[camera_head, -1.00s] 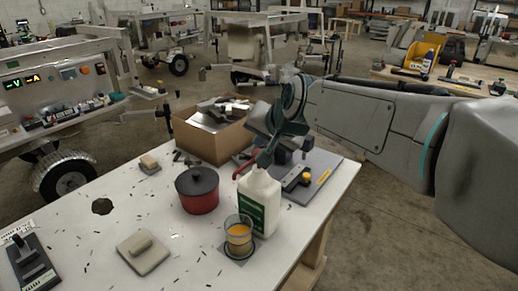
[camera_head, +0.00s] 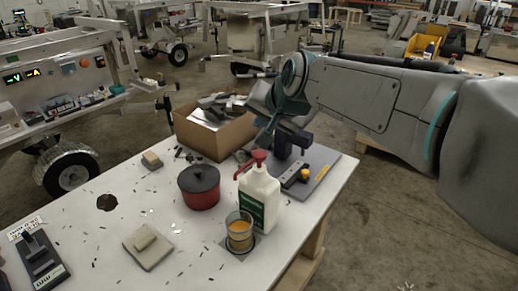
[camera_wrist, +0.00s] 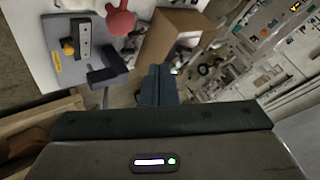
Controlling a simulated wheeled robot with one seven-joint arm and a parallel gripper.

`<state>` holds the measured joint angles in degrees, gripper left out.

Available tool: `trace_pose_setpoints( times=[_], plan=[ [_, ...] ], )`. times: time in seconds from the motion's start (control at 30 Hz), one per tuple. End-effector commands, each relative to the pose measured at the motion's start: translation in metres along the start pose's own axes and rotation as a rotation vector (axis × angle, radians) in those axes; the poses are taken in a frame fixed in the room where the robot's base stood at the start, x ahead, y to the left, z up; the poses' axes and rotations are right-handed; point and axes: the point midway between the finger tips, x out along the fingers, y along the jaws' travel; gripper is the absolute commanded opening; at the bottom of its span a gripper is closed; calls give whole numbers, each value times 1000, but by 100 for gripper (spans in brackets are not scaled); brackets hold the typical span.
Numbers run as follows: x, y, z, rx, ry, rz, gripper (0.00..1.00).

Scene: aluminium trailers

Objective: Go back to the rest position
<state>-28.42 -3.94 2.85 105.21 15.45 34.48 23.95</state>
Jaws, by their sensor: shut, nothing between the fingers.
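My gripper (camera_wrist: 158,84) is shut and empty in the wrist view, its fingers together above the floor beyond the table's edge. In the head view my gripper is mostly hidden behind my wrist, above the back right of the white table (camera_head: 105,235). The white pump bottle (camera_head: 262,195) with a red top stands upright below and in front of it, apart from my arm.
A glass of orange liquid (camera_head: 239,236) stands beside the bottle, with a red pot (camera_head: 199,192) to the left. An open cardboard box (camera_head: 214,140) sits at the back. A grey plate with a dark clamp device (camera_head: 318,172) lies at the right. Trailers stand behind.

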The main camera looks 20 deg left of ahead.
Motion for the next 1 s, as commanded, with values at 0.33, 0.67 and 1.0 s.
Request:
trace_pose_setpoints(
  times=[0.33,0.67,1.0],
  plan=[
    [0,0,0,0,0,0,0],
    [-30,97,22,-39,-35,168,0],
    [-104,274,142,-85,-242,485,0]
  ],
)
